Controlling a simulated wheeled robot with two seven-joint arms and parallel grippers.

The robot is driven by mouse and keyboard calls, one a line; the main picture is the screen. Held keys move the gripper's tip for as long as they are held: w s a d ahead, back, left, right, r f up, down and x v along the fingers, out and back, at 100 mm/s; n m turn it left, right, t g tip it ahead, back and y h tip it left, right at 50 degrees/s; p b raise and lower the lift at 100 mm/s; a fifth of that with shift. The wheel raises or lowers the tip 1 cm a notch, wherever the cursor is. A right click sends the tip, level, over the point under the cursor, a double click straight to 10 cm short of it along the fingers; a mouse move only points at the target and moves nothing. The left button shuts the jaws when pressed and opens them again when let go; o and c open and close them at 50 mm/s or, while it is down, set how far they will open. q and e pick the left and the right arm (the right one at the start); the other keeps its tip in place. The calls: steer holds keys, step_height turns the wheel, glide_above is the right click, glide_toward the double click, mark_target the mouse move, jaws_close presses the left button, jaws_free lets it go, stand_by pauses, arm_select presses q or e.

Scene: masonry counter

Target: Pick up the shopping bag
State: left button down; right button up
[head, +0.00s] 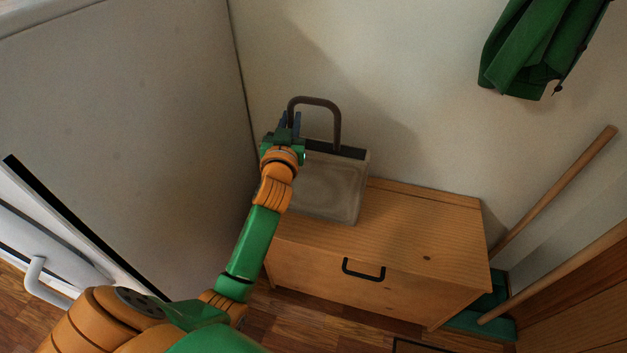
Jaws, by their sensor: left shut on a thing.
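The shopping bag (333,193) is grey-beige and boxy, with a dark opening and a dark arched handle (337,120) standing up from its top. It stands upright on, or just over, the left part of a wooden chest; I cannot tell if its base touches. My left forearm covers the bag's left edge. My right gripper is not in view.
The wooden chest (415,236) has a black front handle (363,270) and a clear right top. White walls stand close at left and behind. A green garment (535,45) hangs upper right. Wooden poles (555,190) lean at right by a green item (480,322).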

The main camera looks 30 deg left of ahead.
arm_select(q)
step_height(320, 180, up, 9)
steer(key=p, duration=0.3)
steer(key=shift+r+p, duration=0.1)
steer(key=shift+p, duration=0.2)
steer(key=shift+r, duration=0.45)
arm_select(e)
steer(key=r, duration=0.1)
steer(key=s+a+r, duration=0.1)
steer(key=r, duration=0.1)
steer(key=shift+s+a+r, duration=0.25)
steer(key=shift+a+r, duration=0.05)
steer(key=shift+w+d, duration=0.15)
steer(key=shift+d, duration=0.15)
